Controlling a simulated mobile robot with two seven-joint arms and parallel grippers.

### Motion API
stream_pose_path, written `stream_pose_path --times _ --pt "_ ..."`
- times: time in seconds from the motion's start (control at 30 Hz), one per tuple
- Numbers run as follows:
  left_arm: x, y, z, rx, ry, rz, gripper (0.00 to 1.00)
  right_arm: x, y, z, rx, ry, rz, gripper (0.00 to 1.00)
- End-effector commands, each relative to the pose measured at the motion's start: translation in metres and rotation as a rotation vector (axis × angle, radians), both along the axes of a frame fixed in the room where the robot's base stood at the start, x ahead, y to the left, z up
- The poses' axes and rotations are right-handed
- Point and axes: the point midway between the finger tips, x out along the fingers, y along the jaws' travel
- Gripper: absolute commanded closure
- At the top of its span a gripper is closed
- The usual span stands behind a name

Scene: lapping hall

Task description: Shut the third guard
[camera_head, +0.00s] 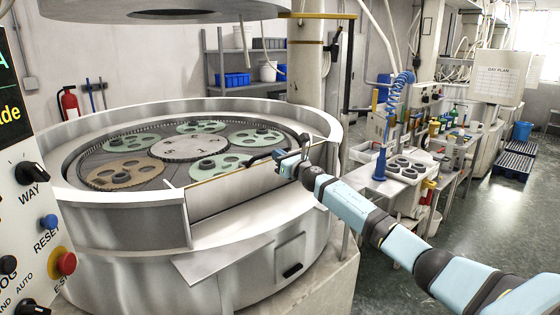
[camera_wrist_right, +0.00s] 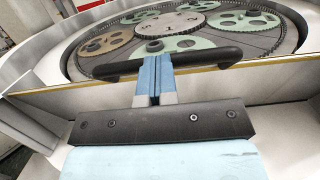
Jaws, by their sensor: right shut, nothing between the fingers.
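The lapping machine (camera_head: 328,128) has a round steel rim with a guard panel (camera_head: 235,193) across its front opening. The panel stands roughly upright with a thin yellowish top edge; I cannot tell whether it is fully seated. Its black bar handle (camera_head: 258,160) runs along the top, and it also shows in the wrist view (camera_wrist_right: 215,57). My right gripper (camera_head: 290,163) is at the handle. In the wrist view its blue fingers (camera_wrist_right: 154,72) are together, empty, overlapping the middle of the bar; contact is unclear. My left gripper is out of view.
Inside the rim lie green carriers (camera_head: 245,165) and a brown one (camera_head: 125,173). A control panel (camera_head: 30,200) stands close at left. A slanted steel plate (camera_head: 222,262) juts out below the guard. A cluttered bench (camera_head: 405,175) is at right, with open floor beyond.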

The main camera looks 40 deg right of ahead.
Motion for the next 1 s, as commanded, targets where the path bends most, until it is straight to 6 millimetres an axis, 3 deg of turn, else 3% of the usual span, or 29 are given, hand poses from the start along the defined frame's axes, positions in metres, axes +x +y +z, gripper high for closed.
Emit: stream_pose_path --times 0.5,1.0 --pt "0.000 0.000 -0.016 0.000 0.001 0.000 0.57 0.053 -0.004 0.023 0.001 -0.005 0.001 1.00" --pt "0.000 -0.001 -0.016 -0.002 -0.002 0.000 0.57 0.060 -0.005 0.028 0.001 -0.006 -0.002 1.00"
